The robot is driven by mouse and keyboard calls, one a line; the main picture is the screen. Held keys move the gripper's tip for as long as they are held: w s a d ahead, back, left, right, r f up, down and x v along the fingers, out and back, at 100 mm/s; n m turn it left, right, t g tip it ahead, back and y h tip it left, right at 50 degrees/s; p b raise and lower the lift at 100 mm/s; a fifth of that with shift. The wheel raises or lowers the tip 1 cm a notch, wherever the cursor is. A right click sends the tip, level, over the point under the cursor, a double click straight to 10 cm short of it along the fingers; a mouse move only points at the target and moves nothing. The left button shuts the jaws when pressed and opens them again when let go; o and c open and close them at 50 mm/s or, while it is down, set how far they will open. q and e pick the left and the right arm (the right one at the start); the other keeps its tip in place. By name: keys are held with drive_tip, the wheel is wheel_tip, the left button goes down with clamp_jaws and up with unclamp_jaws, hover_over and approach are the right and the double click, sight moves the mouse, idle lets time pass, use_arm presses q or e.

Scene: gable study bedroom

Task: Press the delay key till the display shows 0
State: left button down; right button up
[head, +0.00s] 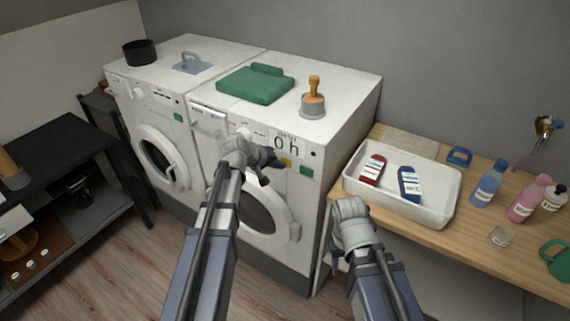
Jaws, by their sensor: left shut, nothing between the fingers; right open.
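The right-hand white washing machine (319,200) has a display (287,144) on its front panel that reads "0 h". Below the display are a yellow key (286,163) and a green key (307,170). Their labels are too small to read, so I cannot tell which is the delay key. My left gripper (272,159) is shut and empty, just in front of the panel below and left of the display. It hides part of the panel; I cannot tell whether it touches a key. My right gripper (340,246) is open, low between the machine and the wooden counter, its fingers mostly hidden.
A second machine (140,95) stands left. On the right counter (470,235) are a white tray (405,212) with red and blue items, and several bottles.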

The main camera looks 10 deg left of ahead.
use_arm(q)
drive_tip(key=shift+s+a, duration=0.25)
drive_tip(key=shift+s, duration=0.45)
drive_tip(key=s, duration=0.1)
drive_tip(key=s+a, duration=0.1)
drive_tip(key=s, duration=0.2)
drive_tip(key=shift+s+a, duration=0.35)
idle(0.6)
drive_tip(key=s+d+f+m+g+y, duration=0.1)
drive_tip(key=s+d+f+m+g, duration=0.35)
drive_tip(key=s+d, duration=0.55)
drive_tip(key=s+d+f+m+g+y, duration=0.1)
drive_tip(key=s+d+m+y, duration=0.1)
drive_tip(key=s, duration=0.4)
drive_tip(key=s+d+f+m+g+y, duration=0.1)
drive_tip(key=s+d+m+g+y, duration=0.1)
drive_tip(key=s, duration=0.4)
drive_tip(key=shift+s+d+m+y, duration=0.2)
drive_tip(key=shift+d+m+y, duration=0.05)
drive_tip(key=shift+m+y, duration=0.4)
